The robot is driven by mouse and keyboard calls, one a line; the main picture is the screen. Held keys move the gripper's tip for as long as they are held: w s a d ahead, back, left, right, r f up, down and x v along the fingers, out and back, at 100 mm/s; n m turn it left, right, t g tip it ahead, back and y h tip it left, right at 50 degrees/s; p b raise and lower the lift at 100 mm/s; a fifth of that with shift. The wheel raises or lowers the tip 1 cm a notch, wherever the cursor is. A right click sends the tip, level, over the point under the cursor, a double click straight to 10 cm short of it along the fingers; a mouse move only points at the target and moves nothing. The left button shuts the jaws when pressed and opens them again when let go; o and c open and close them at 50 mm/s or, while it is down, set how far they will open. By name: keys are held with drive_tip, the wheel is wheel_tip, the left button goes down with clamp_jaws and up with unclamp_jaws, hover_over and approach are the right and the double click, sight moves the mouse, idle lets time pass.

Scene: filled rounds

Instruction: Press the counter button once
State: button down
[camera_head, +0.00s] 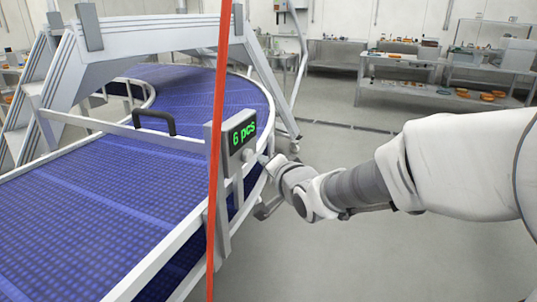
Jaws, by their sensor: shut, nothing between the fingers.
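The counter box (241,132) is a grey unit fixed on a post at the outer rail of the conveyor. Its display (243,133) reads "6 pcs" in green. A small pale round knob (248,155), which looks like the button, sits just below the display. My gripper (264,160) is shut and empty, reaching in from the right with its tip just right of the knob. At this size I cannot tell whether the tip touches it.
A curved blue conveyor (105,190) with white rails fills the left. A red-orange vertical strip (217,160) crosses the view just left of the counter box. A grey step bridge (150,35) spans the belt. Steel tables (440,90) stand at the back right. The right floor is clear.

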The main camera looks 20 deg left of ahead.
drive_tip(key=shift+a, duration=0.15)
idle(0.6)
drive_tip(key=shift+a, duration=0.3)
drive_tip(key=shift+a+b, duration=0.5)
drive_tip(key=shift+b, duration=0.05)
idle(0.8)
drive_tip(key=shift+d+p, duration=0.4)
drive_tip(key=shift+d, duration=0.5)
drive_tip(key=shift+s+d+p, duration=0.15)
drive_tip(key=shift+d+p, duration=0.55)
drive_tip(key=shift+d, duration=0.6)
drive_tip(key=shift+s+d+p, duration=0.1)
drive_tip(key=shift+d+p, duration=0.6)
drive_tip(key=shift+d, duration=0.55)
